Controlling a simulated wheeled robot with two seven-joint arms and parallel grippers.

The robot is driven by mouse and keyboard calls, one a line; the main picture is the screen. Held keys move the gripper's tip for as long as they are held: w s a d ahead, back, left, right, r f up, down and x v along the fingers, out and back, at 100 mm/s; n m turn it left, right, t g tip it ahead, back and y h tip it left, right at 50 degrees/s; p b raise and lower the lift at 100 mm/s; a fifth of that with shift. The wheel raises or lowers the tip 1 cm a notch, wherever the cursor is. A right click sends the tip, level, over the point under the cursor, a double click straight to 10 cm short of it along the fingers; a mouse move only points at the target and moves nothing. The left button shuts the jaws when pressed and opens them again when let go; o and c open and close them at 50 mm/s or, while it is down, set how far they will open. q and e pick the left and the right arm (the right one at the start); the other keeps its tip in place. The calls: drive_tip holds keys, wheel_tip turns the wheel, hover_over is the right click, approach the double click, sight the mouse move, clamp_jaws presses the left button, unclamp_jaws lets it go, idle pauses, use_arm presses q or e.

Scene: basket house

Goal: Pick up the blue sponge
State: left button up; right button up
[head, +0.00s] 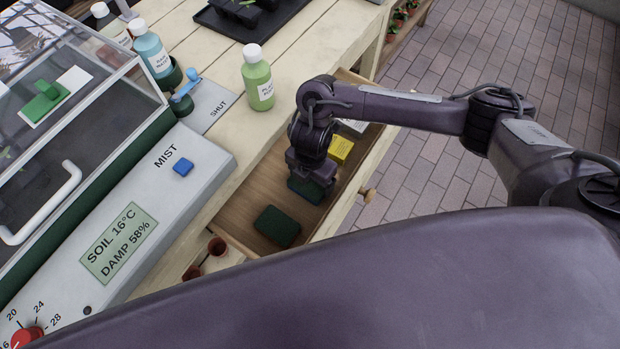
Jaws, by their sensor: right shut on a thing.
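My right gripper (308,181) reaches down into the open wooden drawer (262,184). It is shut on a dark teal-green block (306,191), whose top is partly hidden by the gripper. I cannot tell whether the block is lifted off the drawer floor. A second, dark green block (277,227) lies flat in the drawer, nearer to me and apart from the gripper. No plainly blue sponge shows. My left gripper is not in view.
A yellow box (340,149) lies in the drawer behind the gripper. Small terracotta pots (216,246) sit at its near end. The glass-lidded propagator (60,130), its control panel (150,205) and a green bottle (257,78) stand on the bench to the left.

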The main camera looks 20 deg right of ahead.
wheel_tip(320, 180, up, 20)
drive_tip(key=p, duration=0.7)
